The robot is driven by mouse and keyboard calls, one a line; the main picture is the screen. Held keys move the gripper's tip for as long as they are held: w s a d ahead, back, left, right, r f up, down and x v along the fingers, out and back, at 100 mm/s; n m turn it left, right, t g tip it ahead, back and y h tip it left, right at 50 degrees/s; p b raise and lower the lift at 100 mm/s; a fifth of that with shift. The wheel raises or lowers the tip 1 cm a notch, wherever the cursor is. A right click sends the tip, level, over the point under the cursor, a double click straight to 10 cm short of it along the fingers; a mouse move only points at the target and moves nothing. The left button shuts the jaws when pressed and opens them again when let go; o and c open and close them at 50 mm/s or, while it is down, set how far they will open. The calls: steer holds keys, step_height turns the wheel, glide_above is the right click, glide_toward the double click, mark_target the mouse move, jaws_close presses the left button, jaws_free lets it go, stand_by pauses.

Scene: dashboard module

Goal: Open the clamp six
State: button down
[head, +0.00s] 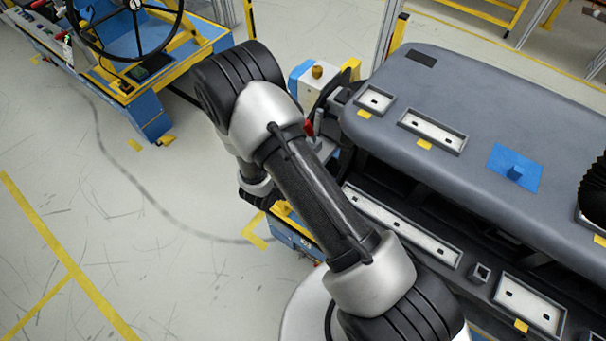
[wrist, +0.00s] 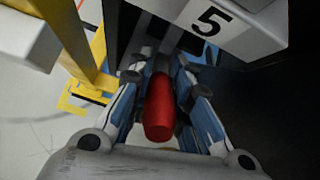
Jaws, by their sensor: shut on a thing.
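In the wrist view, a red clamp handle (wrist: 159,108) lies between the two fingers of my gripper (wrist: 160,78), which is shut on it. The handle points toward the camera, and its far end runs into a dark gap. No number six can be read in either view. In the head view, a red handle (head: 309,128) shows beside the dashboard's left end. My gripper is hidden behind my arm there.
The grey dashboard module (head: 465,90) fills the right side on its fixture. A yellow post (wrist: 78,45) stands close to the left of my gripper. A blue and yellow cart with a steering wheel (head: 135,25) stands at upper left. The floor at left is clear.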

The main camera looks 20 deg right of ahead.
steer(key=shift+w+d+r+g+y+p, duration=0.35)
steer(key=shift+g+y+p, duration=0.15)
steer(key=shift+y, duration=0.2)
steer(key=c, duration=1.4)
jaws_free()
steer(key=shift+c, duration=0.2)
steer(key=shift+s, duration=0.1)
steer(key=v, duration=1.2)
